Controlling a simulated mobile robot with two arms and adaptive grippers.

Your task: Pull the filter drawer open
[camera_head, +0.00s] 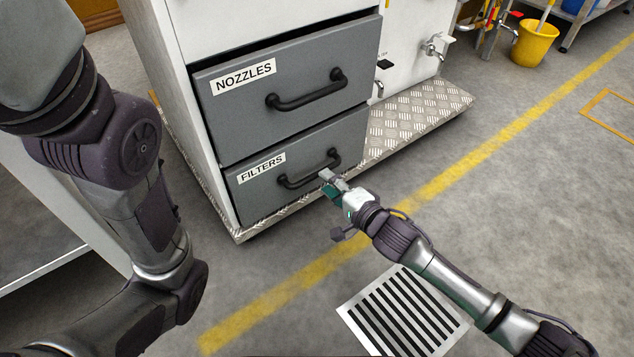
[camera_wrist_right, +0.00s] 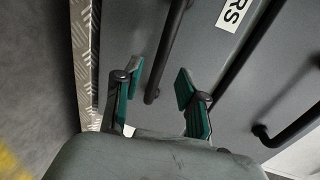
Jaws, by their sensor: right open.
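The filter drawer (camera_head: 255,183) is the lower grey drawer of a white cabinet, marked FILTERS. It looks shut. Its black bar handle (camera_head: 300,179) runs across the front. My right gripper (camera_head: 327,177) is at the right end of this handle. In the right wrist view the gripper (camera_wrist_right: 158,82) is open, and the handle (camera_wrist_right: 168,50) lies in the gap between its two green-padded fingers. I see no clear contact with either finger. The left arm fills the left side of the head view, but its gripper is outside the picture.
The NOZZLES drawer (camera_head: 235,113), with its own handle (camera_head: 305,97), is directly above. A tread-plate base (camera_head: 405,118) runs under the cabinet. A floor grate (camera_head: 402,312) lies below my right arm. A yellow bucket (camera_head: 535,43) stands far off. Floor before the drawers is clear.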

